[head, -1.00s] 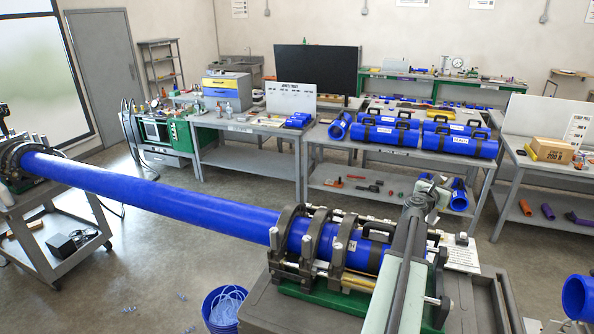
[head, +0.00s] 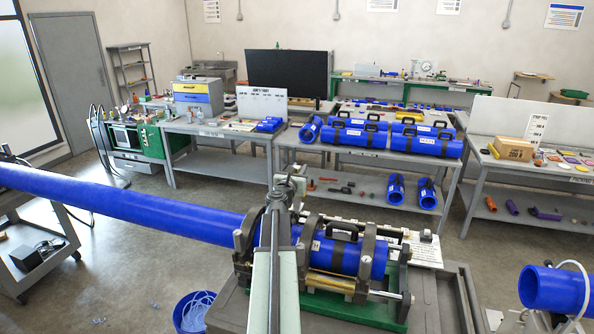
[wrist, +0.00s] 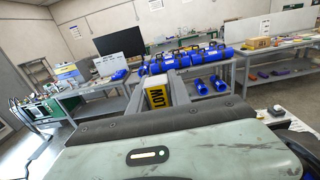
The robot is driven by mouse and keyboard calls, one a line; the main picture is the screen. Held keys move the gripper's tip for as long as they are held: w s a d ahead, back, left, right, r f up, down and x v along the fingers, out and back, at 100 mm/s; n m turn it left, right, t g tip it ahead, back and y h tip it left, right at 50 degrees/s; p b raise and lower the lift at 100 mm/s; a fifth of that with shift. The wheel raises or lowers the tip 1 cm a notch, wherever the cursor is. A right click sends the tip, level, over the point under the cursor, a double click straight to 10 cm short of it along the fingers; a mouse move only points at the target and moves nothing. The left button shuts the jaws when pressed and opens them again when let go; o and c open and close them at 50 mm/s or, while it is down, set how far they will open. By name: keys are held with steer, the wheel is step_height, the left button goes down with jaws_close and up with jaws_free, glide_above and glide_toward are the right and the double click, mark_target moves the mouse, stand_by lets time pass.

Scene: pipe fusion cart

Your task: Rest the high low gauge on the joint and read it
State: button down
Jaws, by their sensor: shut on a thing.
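My gripper (head: 288,188) is shut on the high low gauge, whose yellow "LOW" label (wrist: 157,97) shows between the fingers in the wrist view. In the head view the gauge is small and hard to make out at the arm's tip. The long blue pipe (head: 130,200) runs from the left into the green fusion machine (head: 350,312). A blue pipe piece (head: 350,258) with a black handle sits in the clamps to the right. My arm crosses in front of the clamps and hides part of the pipe, so I cannot see the joint clearly. The gripper appears above the pipe.
Dark clamp rings (head: 250,240) stand up around the pipe. A white card (head: 425,250) lies at the machine's right. A blue bucket (head: 192,312) stands on the floor. A grey bench (head: 300,143) with blue pipe pieces stands behind. Another blue pipe (head: 553,288) is at lower right.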

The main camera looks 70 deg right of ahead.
steer(key=shift+s+a+r, duration=0.15)
steer(key=shift+a, duration=0.1)
step_height(320, 180, down, 9)
steer(key=b, duration=0.9)
stand_by(0.7)
steer(key=shift+f+b, duration=0.55)
steer(key=shift+f, duration=0.05)
stand_by(1.8)
stand_by(0.8)
